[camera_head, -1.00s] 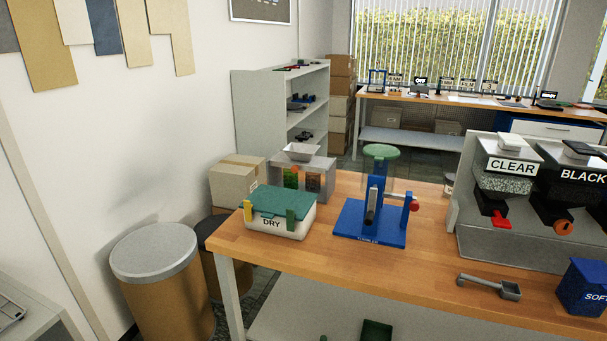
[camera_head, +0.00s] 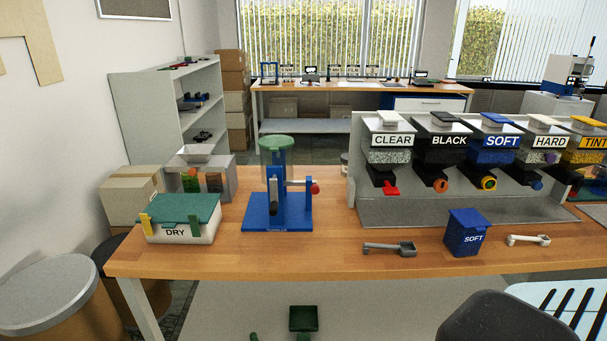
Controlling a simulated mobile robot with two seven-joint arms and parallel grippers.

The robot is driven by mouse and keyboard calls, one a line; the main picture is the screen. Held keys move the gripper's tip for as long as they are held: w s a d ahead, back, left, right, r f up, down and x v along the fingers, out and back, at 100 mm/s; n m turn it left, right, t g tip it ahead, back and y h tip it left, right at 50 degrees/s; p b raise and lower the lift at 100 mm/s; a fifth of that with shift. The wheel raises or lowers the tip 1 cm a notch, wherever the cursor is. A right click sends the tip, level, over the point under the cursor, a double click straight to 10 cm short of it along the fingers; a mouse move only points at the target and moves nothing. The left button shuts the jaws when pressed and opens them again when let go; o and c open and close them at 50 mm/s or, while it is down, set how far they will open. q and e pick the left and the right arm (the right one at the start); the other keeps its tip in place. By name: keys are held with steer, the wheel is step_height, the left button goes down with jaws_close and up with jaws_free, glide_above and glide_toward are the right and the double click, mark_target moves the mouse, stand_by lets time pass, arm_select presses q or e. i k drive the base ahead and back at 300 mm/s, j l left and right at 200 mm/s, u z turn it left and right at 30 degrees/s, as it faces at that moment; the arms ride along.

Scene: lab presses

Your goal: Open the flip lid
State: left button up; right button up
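Several lids are in view, and I cannot tell which one is the flip lid. The white DRY box (camera_head: 183,236) stands at the left end of the wooden table with its green lid (camera_head: 183,209) down on it. A yellow tab and a green tab show at its front. Dispensers in a row at the right have small caps on top: CLEAR (camera_head: 393,140), BLACK (camera_head: 449,141), SOFT (camera_head: 502,141), HARD (camera_head: 549,142) and TINT (camera_head: 591,141). Their caps look down. A blue SOFT bin (camera_head: 466,233) stands at the table front. Neither of my grippers is in view.
A blue press (camera_head: 277,211) with a red-tipped lever stands mid-table. Two scoops, grey (camera_head: 389,249) and white (camera_head: 528,240), lie near the front edge. A dark rounded object (camera_head: 497,322) is at bottom right. The wooden table (camera_head: 330,255) has free room at the front.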

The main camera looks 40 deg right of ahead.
mark_target(469, 218)
steer(key=z, duration=2.3)
